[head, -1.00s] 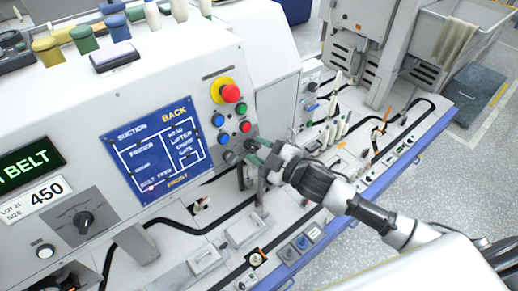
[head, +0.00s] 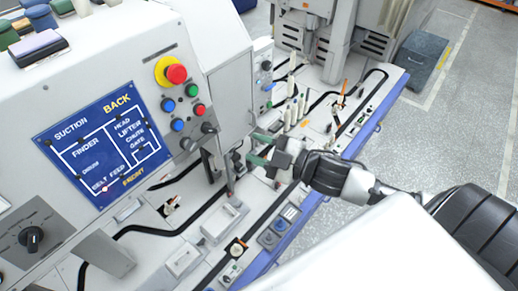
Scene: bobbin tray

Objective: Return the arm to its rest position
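My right gripper (head: 258,149) shows in the middle of the head view, its arm coming in from the right. Its two greenish fingers are spread apart, with nothing seen between them. It is to the right of the machine panel's black knobs (head: 208,128), with a visible gap from them in the picture. The fingers point left, in front of the machine's lower front; whether they touch anything there I cannot tell. My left gripper is out of view.
The white panel carries a red mushroom button (head: 176,74), coloured buttons, a blue diagram plate (head: 92,160) and a selector knob (head: 31,239). Bobbins (head: 291,110) stand upright on the machine bed behind the gripper. A blue-edged ledge (head: 262,264) runs along the front. Open floor (head: 455,125) lies to the right.

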